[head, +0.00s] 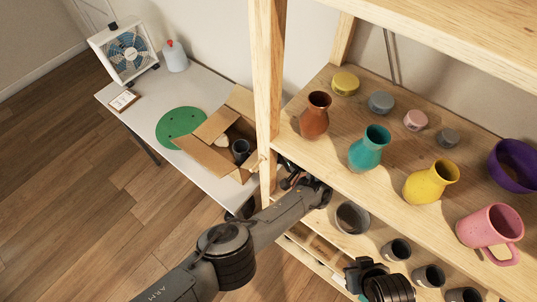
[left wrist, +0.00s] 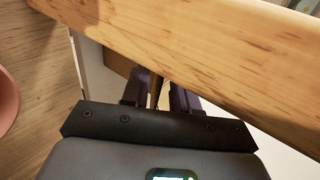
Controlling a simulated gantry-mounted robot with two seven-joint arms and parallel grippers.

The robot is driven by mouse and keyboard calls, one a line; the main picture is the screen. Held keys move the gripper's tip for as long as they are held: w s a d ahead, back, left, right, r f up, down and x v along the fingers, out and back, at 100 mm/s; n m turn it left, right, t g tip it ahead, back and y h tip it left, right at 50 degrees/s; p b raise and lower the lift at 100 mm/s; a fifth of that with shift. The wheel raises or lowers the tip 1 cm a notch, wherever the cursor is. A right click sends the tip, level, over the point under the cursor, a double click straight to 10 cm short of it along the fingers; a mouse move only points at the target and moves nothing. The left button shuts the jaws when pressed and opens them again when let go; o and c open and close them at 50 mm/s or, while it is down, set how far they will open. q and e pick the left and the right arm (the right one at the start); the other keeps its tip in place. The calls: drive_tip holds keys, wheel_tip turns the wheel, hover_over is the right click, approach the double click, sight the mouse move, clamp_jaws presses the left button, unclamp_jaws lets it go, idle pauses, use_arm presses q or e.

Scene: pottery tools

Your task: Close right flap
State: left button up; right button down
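An open cardboard box (head: 229,161) stands on the white table, left of the shelf post. Its flaps stick outward; one flap (head: 201,158) spreads left and another (head: 215,124) lies at the upper left. The flap at its right side (head: 254,163) is partly hidden by the post. A dark mug (head: 240,147) and a pale item sit inside. My left gripper (head: 288,180) is just right of the post, near the box's right side. In the left wrist view, a narrow brown strip shows between its fingers (left wrist: 159,95); whether they grip it is unclear. My right gripper's fingers are not visible.
The wooden post (head: 268,85) stands between my left gripper and the box; a beam (left wrist: 190,50) crosses the left wrist view closely. The shelf (head: 340,150) holds vases and a pink mug (head: 490,232). A green disc (head: 181,127), fan (head: 125,55) and bottle (head: 175,57) occupy the table (head: 208,88).

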use_arm(q)
drive_tip(key=shift+b+x, duration=0.4)
drive_tip(key=shift+x, duration=0.7)
drive_tip(key=shift+c, duration=0.4)
clamp_jaws()
